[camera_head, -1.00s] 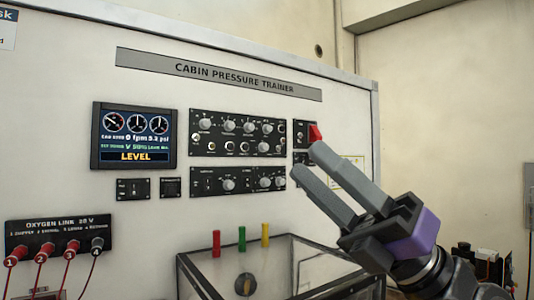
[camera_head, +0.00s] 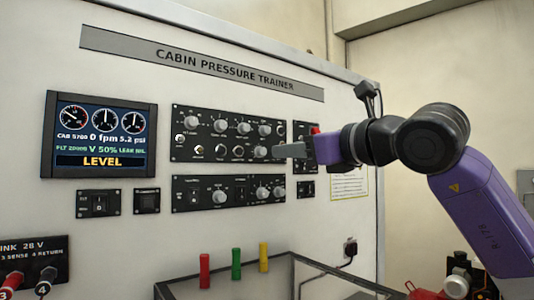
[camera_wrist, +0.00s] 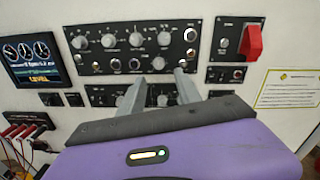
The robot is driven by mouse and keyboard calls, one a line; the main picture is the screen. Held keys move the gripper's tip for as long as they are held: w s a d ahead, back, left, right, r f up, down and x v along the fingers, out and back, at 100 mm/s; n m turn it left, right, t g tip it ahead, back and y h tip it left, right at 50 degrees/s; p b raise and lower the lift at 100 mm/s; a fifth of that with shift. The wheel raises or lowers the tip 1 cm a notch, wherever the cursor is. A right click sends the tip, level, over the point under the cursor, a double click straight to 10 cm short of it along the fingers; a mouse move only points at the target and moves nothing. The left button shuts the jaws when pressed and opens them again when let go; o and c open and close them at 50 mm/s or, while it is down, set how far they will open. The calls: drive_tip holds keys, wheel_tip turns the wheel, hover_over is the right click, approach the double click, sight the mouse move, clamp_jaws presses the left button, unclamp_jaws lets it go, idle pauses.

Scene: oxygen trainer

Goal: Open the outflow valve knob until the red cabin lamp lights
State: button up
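The upper knob panel (camera_head: 228,135) carries several grey knobs and small switches. The lower panel (camera_head: 228,193) carries a few more. Their labels are too small to read, so I cannot tell which is the outflow valve knob. My gripper (camera_head: 292,151) points at the right end of the upper panel. In the wrist view its two fingers (camera_wrist: 160,86) are apart, with the lower panel's knobs visible between and beyond them. I cannot tell whether they touch a knob. The display (camera_head: 101,135) reads LEVEL, 0 fpm, 5.2 psi and V 50%. I see no lit red lamp.
A red guarded switch (camera_wrist: 252,42) is right of the upper panel, partly behind my gripper in the head view. Red, green and yellow pegs (camera_head: 236,264) stand near a clear-sided box. The oxygen link panel (camera_head: 33,270) with leads is at lower left.

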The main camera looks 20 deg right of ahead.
sight(264, 153)
drive_tip(key=p+x, duration=0.2)
drive_tip(key=x, duration=0.4)
drive_tip(key=shift+w+a+p, duration=0.15)
drive_tip(key=shift+w+p, duration=0.15)
drive_tip(key=shift+w+a+f, duration=0.1)
drive_tip(key=shift+w+a, duration=0.1)
drive_tip(key=shift+w, duration=0.3)
clamp_jaws()
